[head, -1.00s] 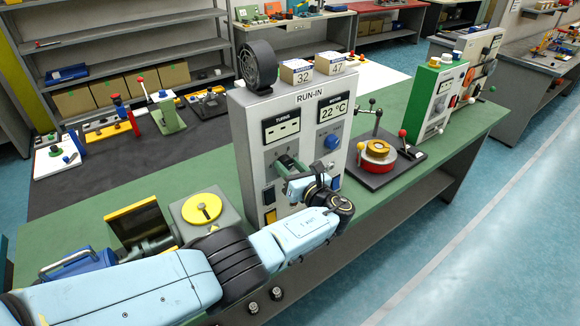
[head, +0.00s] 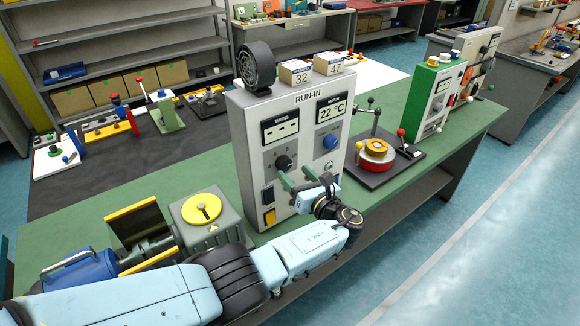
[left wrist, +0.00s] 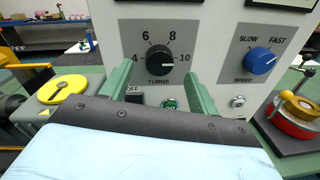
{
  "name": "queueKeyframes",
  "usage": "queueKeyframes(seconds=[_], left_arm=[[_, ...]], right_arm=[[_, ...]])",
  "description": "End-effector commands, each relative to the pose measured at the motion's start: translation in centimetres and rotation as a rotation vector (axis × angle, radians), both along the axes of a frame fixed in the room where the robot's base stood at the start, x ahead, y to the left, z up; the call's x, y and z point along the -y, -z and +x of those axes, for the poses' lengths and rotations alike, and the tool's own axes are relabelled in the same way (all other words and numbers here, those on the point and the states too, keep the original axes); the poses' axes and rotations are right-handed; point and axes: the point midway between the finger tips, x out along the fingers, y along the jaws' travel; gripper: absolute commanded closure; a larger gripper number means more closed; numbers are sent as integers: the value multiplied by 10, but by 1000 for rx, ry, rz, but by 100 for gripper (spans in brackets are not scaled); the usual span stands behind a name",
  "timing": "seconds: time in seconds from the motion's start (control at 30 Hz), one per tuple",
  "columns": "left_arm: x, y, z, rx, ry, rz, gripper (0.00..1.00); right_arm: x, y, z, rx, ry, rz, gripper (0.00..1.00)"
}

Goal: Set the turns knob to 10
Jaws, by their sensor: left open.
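The black turns knob (left wrist: 160,61) is on the grey front panel of the RUN-IN box (head: 240,140). Its white mark points right, at about the 10 on the scale. The knob also shows in the head view (head: 284,163). My left gripper (left wrist: 160,88) is open and empty. Its green fingers are apart, below and to either side of the knob, and do not touch it. In the head view my left gripper (head: 298,177) is in front of the panel, below and right of the knob. My right gripper is not in view.
A blue speed knob (left wrist: 260,61) is right of the turns knob. The turns display (head: 282,129) shows dashes; the other display (head: 332,108) reads 22 °C. A rocker switch (head: 268,195) and a yellow button (head: 270,216) are lower left. A red device (head: 376,157) stands to the right.

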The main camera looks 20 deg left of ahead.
Motion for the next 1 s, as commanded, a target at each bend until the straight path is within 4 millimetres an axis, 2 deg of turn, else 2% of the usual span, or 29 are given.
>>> queueKeyframes(seconds=[0.03, 0.2, 0.4, 0.6, 1.0], left_arm=[[11, 0, -9, -3, 4, -4, 40], [39, 1, -34, -2, 3, -2, 40], [62, 1, -55, -2, 2, -1, 40], [69, 0, -62, -2, 1, 0, 40], [69, 0, -62, -1, 0, 1, 40]], right_arm=[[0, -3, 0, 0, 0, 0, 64], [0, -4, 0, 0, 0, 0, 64], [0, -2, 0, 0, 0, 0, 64], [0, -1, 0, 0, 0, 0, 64], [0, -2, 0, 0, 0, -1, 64]])
